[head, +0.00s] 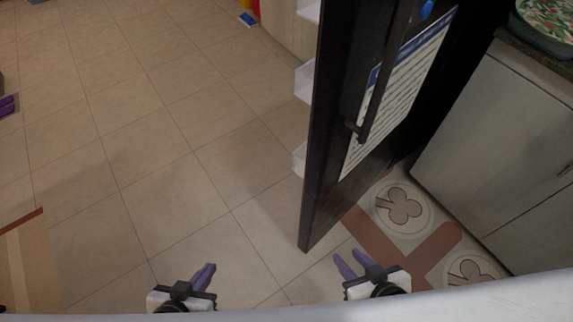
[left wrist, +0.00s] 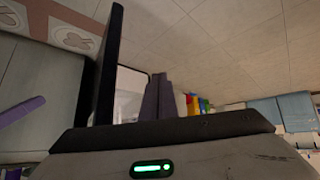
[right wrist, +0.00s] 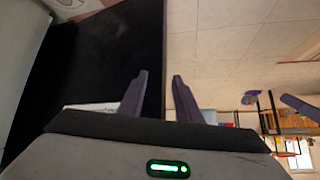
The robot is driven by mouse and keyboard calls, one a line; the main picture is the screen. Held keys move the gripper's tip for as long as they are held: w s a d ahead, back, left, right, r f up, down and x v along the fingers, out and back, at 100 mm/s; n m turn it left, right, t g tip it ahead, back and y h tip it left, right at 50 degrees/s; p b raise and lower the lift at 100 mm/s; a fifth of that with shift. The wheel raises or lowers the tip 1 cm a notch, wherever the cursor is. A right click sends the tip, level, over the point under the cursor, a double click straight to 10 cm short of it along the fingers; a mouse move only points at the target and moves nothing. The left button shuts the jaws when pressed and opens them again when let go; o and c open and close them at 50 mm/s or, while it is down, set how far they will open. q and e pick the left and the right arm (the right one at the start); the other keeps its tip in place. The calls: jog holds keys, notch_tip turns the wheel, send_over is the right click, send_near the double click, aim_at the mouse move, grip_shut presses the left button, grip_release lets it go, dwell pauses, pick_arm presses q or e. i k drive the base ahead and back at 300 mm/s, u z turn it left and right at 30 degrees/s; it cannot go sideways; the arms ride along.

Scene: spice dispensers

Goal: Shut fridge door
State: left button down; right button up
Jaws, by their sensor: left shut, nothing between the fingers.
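The black fridge door (head: 335,130) stands open, its edge toward me. Its outer face carries a long dark handle (head: 385,75) and a white printed sheet (head: 405,85). White shelves (head: 300,82) show on its inner side. My left gripper (head: 207,270) is shut and empty, low and left of the door. In the left wrist view the door (left wrist: 107,65) is a dark upright slab beside the fingers. My right gripper (head: 348,256) is open, its fingers apart, near the door's lower end. In the right wrist view the door's edge (right wrist: 163,60) lines up between the fingertips; contact cannot be told.
A grey cabinet (head: 500,150) with a dark countertop stands right of the door. A patterned mat (head: 440,250) lies on the floor before it. A brown board or box (head: 35,265) is at the lower left. The tiled floor (head: 140,130) left of the door is mostly clear.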

aim_at(353, 35)
jog(key=u, duration=0.4)
jog(key=k, duration=0.85)
jog(key=z, duration=1.15)
jog(key=i, duration=0.5)
jog(key=u, duration=0.05)
